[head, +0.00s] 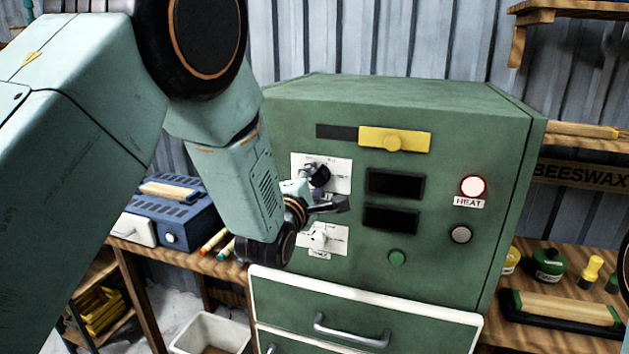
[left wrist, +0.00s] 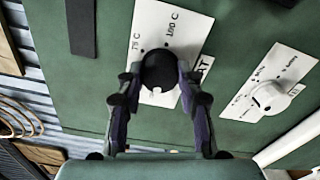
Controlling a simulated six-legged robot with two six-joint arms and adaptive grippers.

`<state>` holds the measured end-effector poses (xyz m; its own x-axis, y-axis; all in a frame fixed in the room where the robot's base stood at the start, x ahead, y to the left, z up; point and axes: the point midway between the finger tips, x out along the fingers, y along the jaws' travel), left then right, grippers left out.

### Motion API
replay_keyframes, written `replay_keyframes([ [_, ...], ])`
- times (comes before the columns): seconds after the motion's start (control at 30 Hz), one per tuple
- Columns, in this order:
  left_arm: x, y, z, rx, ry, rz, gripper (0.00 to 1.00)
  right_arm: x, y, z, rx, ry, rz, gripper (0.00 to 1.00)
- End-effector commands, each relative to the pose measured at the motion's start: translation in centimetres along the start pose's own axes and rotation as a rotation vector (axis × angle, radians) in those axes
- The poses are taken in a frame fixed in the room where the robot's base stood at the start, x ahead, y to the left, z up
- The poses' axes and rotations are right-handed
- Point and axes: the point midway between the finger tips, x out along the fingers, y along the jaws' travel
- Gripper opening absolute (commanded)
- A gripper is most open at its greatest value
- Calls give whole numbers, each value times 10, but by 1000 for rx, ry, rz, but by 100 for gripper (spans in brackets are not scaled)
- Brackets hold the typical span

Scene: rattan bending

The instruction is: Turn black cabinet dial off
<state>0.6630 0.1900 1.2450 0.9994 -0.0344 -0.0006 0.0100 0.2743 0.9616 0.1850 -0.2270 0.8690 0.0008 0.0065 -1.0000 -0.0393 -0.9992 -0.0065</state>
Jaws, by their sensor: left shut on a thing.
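The black dial (head: 319,174) sits on the upper white plate (head: 341,180) on the front of the green cabinet (head: 450,130). In the left wrist view, the black dial (left wrist: 159,68) lies between the two fingers of my left gripper (left wrist: 160,82), which is shut on it. The plate there reads 75 C and 100 C, and the dial has a small white mark at its lower edge. In the head view, my left gripper (head: 326,192) partly covers the dial. My right gripper is not in view.
A white dial (head: 318,237) on a lower plate sits just below, close to my gripper; it also shows in the left wrist view (left wrist: 268,96).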

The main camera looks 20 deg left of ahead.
Motion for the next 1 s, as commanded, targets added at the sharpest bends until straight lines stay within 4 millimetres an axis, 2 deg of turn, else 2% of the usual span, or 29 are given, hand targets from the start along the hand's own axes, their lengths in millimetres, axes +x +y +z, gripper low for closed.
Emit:
replay_keyframes([
  [0.07, 1, 2, 1, 0, -3, 4, 5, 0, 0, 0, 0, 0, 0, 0],
  [0.1, 1, 2, 1, 0, -3, 4, 37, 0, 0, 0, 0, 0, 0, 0],
  [0.37, 0, 1, 1, 1, -1, 2, 59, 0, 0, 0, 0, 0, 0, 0],
  [0.77, -6, 0, 0, 1, 0, 0, 59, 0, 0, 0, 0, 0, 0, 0],
  [1.0, -42, 0, 1, 2, -1, -1, 59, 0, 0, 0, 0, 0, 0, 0],
])
